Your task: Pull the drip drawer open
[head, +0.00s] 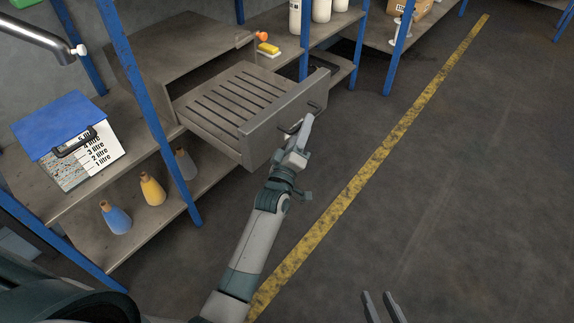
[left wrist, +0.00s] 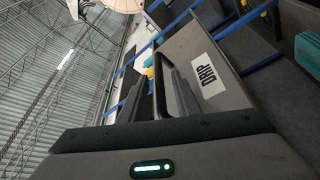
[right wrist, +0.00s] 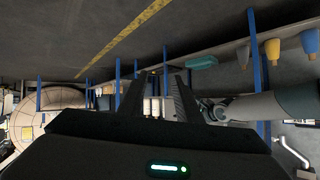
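The drip drawer (head: 222,104) is a grey metal tray with a slotted floor, and it stands pulled out from its housing on the shelf. Its front panel (head: 285,115) faces right in the head view; the panel with its DRIP label (left wrist: 208,75) shows in the left wrist view. My left gripper (head: 302,138) is at the front panel, its fingers close together around the dark bar handle (head: 290,127). The fingers partly hide the handle. My right gripper (head: 384,306) is open and empty over the floor, well away from the drawer.
Blue posts (head: 140,90) frame the shelving. A blue-lidded container (head: 70,140) stands on the left shelf, with several bottles (head: 152,189) below it. The floor right of the yellow line (head: 375,155) is clear.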

